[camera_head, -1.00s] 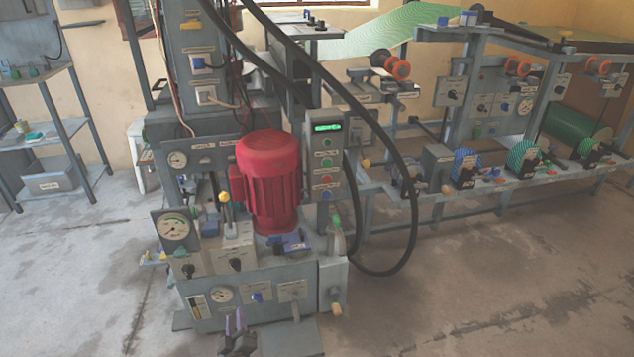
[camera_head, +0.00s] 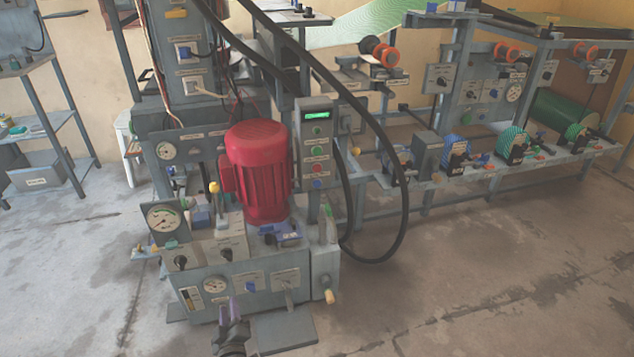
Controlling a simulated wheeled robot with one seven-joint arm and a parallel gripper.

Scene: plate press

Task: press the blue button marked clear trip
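A blue button (camera_head: 317,184) is the lowest in the column on a grey upright control box (camera_head: 300,160). A red button (camera_head: 317,170) and two green ones sit above it, below a lit green display (camera_head: 317,116). The labels are too small to read. My gripper (camera_head: 229,310) is at the bottom of the view, in front of the machine's lower front panel. It is well below and left of the blue button. Its two purple-grey fingers point up, and the gap between them is not clear. I see nothing held.
A red motor (camera_head: 260,175) stands just left of the control box. Thick black hoses (camera_head: 375,150) arch over and loop down its right side. Open floor (camera_head: 450,290) lies to the right.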

